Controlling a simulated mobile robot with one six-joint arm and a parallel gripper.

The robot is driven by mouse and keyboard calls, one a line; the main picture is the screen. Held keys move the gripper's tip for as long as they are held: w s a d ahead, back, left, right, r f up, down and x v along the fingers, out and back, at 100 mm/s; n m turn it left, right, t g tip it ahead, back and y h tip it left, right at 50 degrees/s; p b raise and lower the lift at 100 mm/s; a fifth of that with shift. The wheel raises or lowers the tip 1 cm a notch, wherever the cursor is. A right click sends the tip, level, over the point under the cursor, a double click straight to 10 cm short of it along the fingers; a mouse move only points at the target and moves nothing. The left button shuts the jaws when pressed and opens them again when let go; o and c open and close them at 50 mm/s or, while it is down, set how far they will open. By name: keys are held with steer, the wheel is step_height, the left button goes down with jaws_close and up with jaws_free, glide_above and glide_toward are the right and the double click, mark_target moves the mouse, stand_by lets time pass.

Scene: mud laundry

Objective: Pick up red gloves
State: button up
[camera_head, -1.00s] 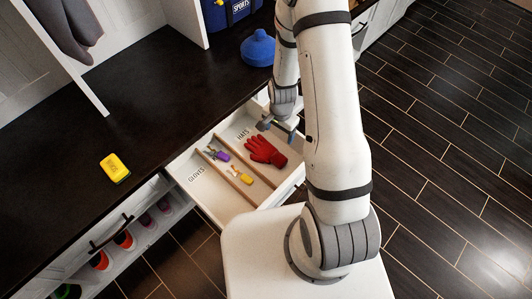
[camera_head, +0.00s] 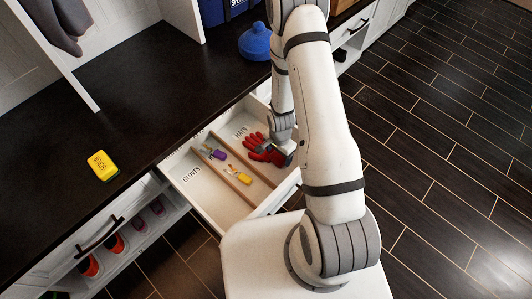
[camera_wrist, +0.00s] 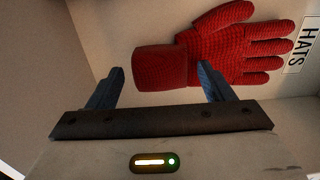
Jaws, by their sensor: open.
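The red gloves (camera_head: 262,150) lie in the right-hand "HATS" compartment of the open drawer (camera_head: 222,206), partly hidden by my arm in the head view. In the wrist view the red glove (camera_wrist: 215,50) lies flat, fingers toward the "HATS" label and cuff near the jaws. My gripper (camera_wrist: 160,85) is open, its two blue-grey fingers apart with nothing held between them. The cuff shows just beyond and between the fingertips. In the head view my gripper (camera_head: 283,151) is over the glove's cuff end; its fingers are hard to make out there.
Wooden dividers (camera_head: 231,178) split the drawer; small purple (camera_head: 217,154) and yellow (camera_head: 240,176) items lie in the middle compartment. The left "GLOVES" compartment (camera_head: 188,172) looks empty.

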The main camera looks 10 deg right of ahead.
steer(key=shift+f, duration=0.25)
steer(key=c, duration=1.1)
